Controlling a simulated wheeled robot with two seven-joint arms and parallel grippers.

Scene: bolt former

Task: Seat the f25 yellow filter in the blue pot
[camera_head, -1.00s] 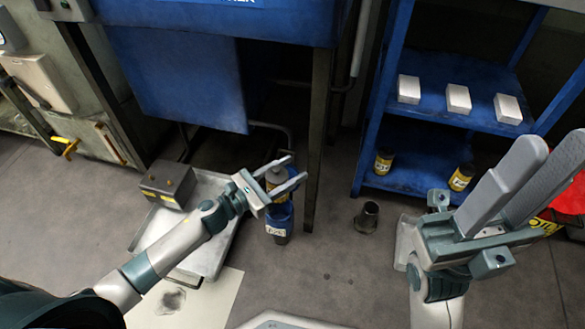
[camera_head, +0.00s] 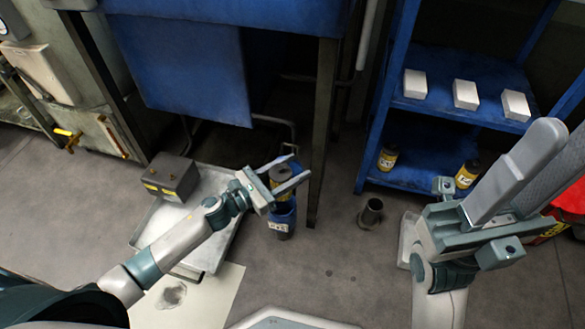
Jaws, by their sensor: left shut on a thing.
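The blue pot (camera_head: 284,222) with a white label stands upright on the floor near the dark post. The yellow filter (camera_head: 279,174), a dark and yellow can, is upright at the mouth of the pot, between the fingers of my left gripper (camera_head: 288,178). My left gripper is shut on the filter. The fingers hide part of the filter and the pot's rim, so I cannot tell how deep the filter sits. The filter's label is not readable. My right gripper (camera_head: 530,170) is raised at the right, away from both; its finger gap is unclear.
A grey tray (camera_head: 212,245) with a dark box (camera_head: 171,177) lies left of the pot. A short dark cylinder (camera_head: 371,212) stands on the floor to the right. The blue shelf (camera_head: 410,172) holds two other yellow-black cans and, above, white blocks. A red thing (camera_head: 572,203) is at far right.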

